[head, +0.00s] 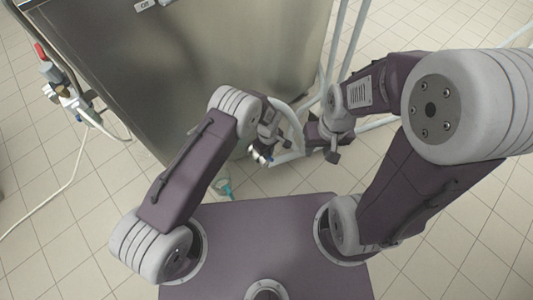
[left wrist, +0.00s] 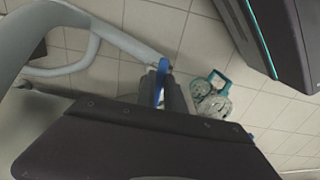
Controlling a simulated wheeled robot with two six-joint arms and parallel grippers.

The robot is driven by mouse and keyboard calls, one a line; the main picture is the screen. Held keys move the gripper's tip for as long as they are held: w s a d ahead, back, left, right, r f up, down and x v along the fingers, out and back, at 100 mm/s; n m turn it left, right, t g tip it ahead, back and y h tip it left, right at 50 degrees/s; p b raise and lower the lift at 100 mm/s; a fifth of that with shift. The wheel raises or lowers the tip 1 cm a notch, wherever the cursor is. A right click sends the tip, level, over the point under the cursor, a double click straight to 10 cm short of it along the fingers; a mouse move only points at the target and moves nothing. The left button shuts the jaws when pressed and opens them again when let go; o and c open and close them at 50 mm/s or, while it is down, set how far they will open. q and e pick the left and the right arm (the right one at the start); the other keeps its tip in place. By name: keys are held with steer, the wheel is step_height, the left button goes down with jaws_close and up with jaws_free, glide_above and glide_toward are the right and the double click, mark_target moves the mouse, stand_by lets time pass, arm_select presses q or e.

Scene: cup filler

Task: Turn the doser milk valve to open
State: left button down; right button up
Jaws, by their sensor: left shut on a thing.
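My left gripper (head: 262,153) is low beside the steel machine, near pale curved tubing. In the left wrist view its two dark fingers (left wrist: 163,98) are shut on a narrow blue handle (left wrist: 160,80), which looks like the milk valve's lever. The fingers hide much of the handle, and the valve body is mostly hidden, so its turn position cannot be read. My right gripper (head: 334,152) is to the right of the left one, near the pale tubes. I cannot tell whether its jaws are open.
The large steel machine (head: 190,70) fills the upper left. A red-handled fitting (head: 41,52) with a hose is at far left. Pale tubes (head: 345,50) run along the machine's right side. A clear container with a teal handle (left wrist: 212,98) is beyond the left fingers. Tiled floor lies around.

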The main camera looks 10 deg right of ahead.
arm_select(q)
steer(key=shift+d, duration=0.1)
stand_by(0.4)
steer(key=c, duration=1.4)
jaws_free()
steer(key=shift+c, duration=0.2)
step_height(320, 180, up, 9)
steer(key=p, duration=0.4)
steer(key=shift+p, duration=0.4)
